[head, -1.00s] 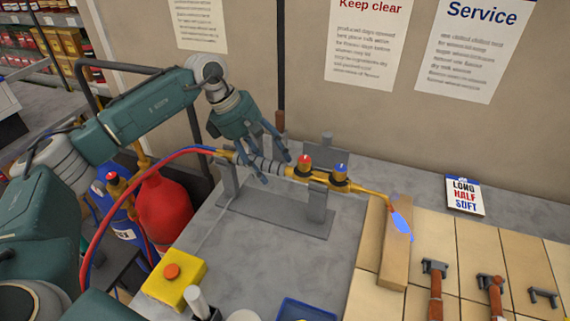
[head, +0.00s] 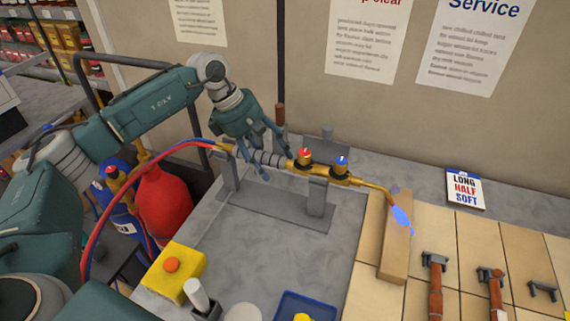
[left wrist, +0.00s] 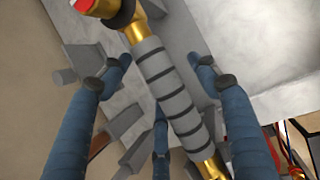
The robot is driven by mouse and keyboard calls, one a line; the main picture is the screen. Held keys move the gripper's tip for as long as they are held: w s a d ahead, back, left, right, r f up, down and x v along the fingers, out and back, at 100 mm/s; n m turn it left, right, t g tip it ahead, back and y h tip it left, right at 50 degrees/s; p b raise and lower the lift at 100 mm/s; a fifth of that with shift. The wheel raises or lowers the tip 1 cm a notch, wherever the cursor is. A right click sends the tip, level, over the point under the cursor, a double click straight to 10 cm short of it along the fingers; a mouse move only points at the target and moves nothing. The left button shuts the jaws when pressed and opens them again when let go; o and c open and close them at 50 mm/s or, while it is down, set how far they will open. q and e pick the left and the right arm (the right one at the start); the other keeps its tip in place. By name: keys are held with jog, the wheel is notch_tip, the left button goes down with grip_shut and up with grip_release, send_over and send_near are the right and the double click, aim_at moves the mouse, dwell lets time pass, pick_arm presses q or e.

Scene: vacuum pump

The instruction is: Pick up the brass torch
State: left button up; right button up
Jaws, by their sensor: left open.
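The brass torch (head: 345,180) rests on a grey two-post stand (head: 262,205) on the bench. It has a grey ribbed grip, a red and a blue knob, and a blue flame at its tip on the right. My left gripper (head: 262,150) is at the torch's grip, with its fingers open. In the left wrist view, the ribbed grip (left wrist: 168,85) runs diagonally between the spread blue fingers of the left gripper (left wrist: 158,85), with gaps on both sides. Contact with the third finger cannot be told. My right gripper is not in view.
Red and blue hoses run from the torch to cylinders (head: 165,205) at the left. A wooden block (head: 396,250) sits under the flame. A yellow button box (head: 175,272), a blue tray (head: 308,306) and several tools lie nearby. The wall stands close behind.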

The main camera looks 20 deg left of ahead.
pick_arm(q)
jog(key=c, duration=1.4)
jog(key=shift+r, duration=0.1)
jog(key=shift+r, duration=0.1)
